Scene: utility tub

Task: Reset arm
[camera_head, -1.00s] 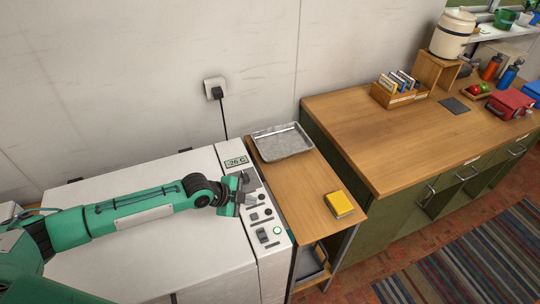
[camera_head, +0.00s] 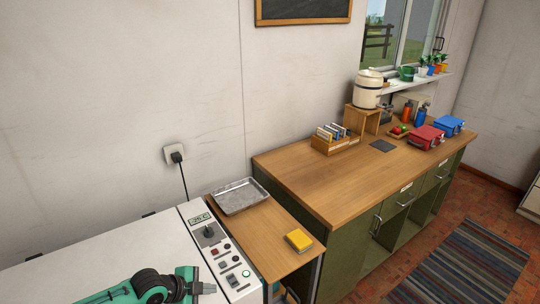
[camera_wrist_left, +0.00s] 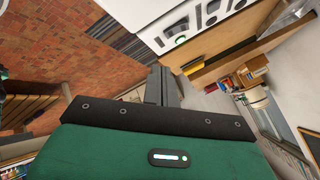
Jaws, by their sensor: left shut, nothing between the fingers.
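My left arm comes in low at the bottom of the head view, green with black joints. Its gripper (camera_head: 207,288) lies in front of the white chest unit (camera_head: 90,262), left of the lower end of the control panel (camera_head: 222,255). In the left wrist view the fingers (camera_wrist_left: 162,86) are together with nothing between them. The panel carries a small display, a dark lever and several buttons. My right gripper is in neither view.
A narrow wooden side table (camera_head: 258,237) holds a metal tray (camera_head: 238,196) and a yellow sponge-like block (camera_head: 299,240). A long wooden counter (camera_head: 310,185) stands to the right with a book box, red box (camera_head: 426,137) and blue box (camera_head: 449,125). A striped rug (camera_head: 465,265) lies on the floor.

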